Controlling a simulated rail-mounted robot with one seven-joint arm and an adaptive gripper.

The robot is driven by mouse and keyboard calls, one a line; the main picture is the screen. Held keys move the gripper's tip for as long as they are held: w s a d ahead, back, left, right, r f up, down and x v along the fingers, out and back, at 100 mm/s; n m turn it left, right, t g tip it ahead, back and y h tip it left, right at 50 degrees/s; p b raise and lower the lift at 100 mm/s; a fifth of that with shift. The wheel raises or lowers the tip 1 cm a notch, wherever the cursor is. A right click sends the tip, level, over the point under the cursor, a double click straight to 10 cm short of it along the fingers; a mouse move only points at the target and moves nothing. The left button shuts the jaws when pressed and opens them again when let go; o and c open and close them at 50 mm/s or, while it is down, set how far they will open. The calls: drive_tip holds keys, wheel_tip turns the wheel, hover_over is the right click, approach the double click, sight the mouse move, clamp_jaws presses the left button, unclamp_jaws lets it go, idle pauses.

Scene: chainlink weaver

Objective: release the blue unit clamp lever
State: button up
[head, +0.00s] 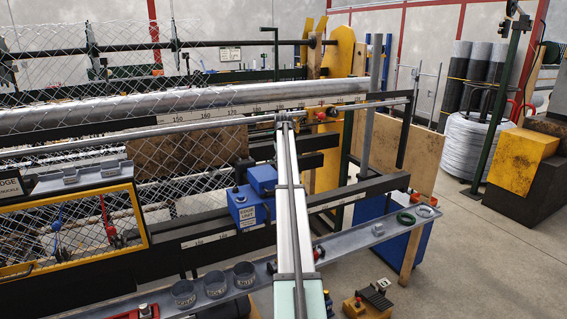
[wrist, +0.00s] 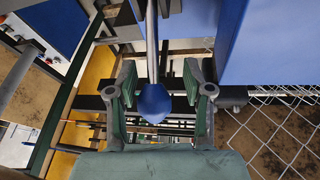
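The blue unit (head: 247,208), a box with a white label, sits on the dark rail left of my arm in the head view. A large blue face (wrist: 275,45), likely part of it, fills the upper right of the wrist view. The clamp lever shows in the wrist view as a pale rod (wrist: 152,45) ending in a round blue knob (wrist: 153,103). My gripper (wrist: 158,85) is open, with one finger on each side of the lever and visible gaps to both. In the head view my arm hides the lever and the gripper.
Chain-link mesh (wrist: 275,128) hangs close on the right in the wrist view. A yellow-framed mesh panel (head: 72,235) stands at left.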

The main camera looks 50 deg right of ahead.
drive_tip(key=v, duration=1.2)
idle(0.3)
